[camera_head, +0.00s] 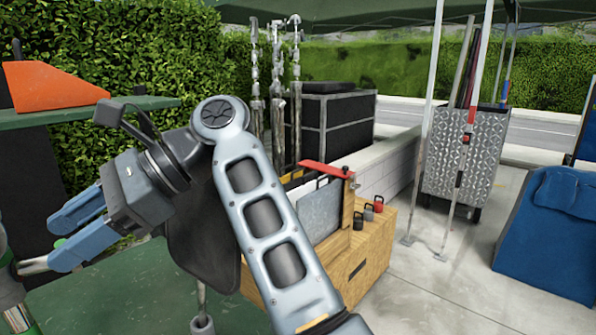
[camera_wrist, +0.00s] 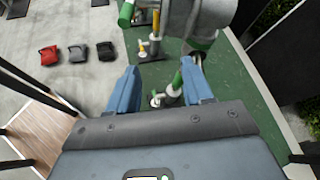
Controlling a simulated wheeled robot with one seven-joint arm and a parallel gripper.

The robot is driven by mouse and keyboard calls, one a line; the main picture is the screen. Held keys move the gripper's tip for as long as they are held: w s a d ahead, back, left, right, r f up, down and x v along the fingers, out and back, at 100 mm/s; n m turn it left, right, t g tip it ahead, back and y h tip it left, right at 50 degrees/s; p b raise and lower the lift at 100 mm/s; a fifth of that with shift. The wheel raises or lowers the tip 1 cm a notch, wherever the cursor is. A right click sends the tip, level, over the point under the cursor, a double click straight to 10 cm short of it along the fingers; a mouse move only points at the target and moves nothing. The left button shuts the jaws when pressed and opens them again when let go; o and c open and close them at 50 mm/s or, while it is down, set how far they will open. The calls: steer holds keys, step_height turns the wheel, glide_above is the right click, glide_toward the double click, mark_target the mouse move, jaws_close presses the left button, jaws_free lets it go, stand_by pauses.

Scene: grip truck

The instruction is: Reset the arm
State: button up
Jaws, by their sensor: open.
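My gripper (camera_head: 72,232) is at the left of the head view, on my bent arm, with its two blue fingers pointing left and down. In the wrist view the two blue fingers of my gripper (camera_wrist: 162,92) stand wide apart with nothing held between them. Below them, out past the fingertips, is a dark green floor. My arm covers the middle of the head view and hides part of the wooden box behind it.
A wooden box (camera_head: 372,262) with a red clamp (camera_head: 325,168) stands just behind my arm. A green ledge with an orange piece (camera_head: 50,86) is at the left. A metal cart (camera_head: 465,155) and blue padded item (camera_head: 548,235) stand right. Bare paving lies between.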

steer(key=w+d+f+m+t+y, duration=0.1)
steer(key=d+f+t, duration=0.3)
steer(key=f, duration=0.8)
steer(key=d+f+m+t+y, duration=0.1)
steer(key=d+f+t, duration=0.35)
steer(key=f, duration=0.65)
steer(key=s+d+f+t+h, duration=0.2)
steer(key=s+d+f+t, duration=0.1)
steer(key=d+f, duration=0.45)
steer(key=s+d+f+t+h, duration=0.2)
steer(key=s+d+f+t, duration=0.15)
steer(key=d+f, duration=0.35)
steer(key=s+d+n+t+h+b, duration=0.1)
steer(key=s+d+n+t+h, duration=0.3)
steer(key=s+d, duration=1.1)
steer(key=s+d+r+n+t+h, duration=0.2)
steer(key=s+d+r+n+h, duration=0.3)
steer(key=s+r, duration=0.8)
steer(key=d+r+n, duration=0.1)
steer(key=d, duration=0.2)
steer(key=shift+d, duration=0.2)
